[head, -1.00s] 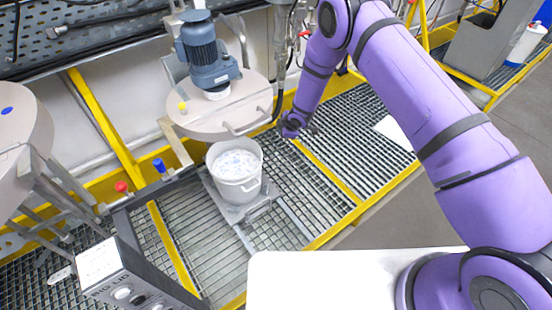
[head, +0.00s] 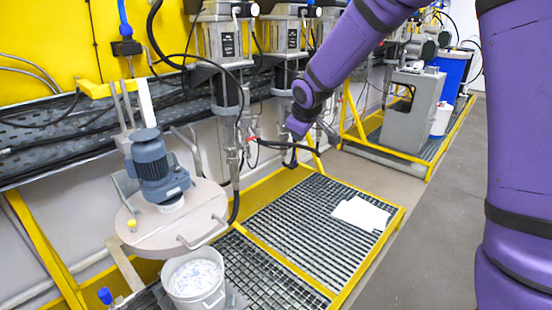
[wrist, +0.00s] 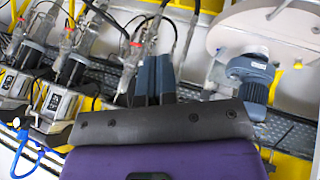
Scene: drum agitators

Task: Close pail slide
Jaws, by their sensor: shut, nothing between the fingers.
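A white pail (head: 195,280) with pale, speckled contents is at the lower left of the head view. It stands below the round, beige lid (head: 170,218) that carries the blue-grey motor (head: 156,168). Its slide is mostly cut off at the bottom edge, with a small part showing beside the pail. My gripper (head: 325,137) is small in the head view, up and to the right of the pail and well apart from it. In the wrist view, my gripper's two dark fingers (wrist: 152,80) are together with nothing between them. The pail does not show in the wrist view.
Pumps and hoses (head: 225,90) line the wall behind my gripper. A white sheet (head: 360,213) lies on the grating (head: 318,217) to the right. A grey stand (head: 408,112) is farther back. Bare floor (head: 430,235) is clear at the right.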

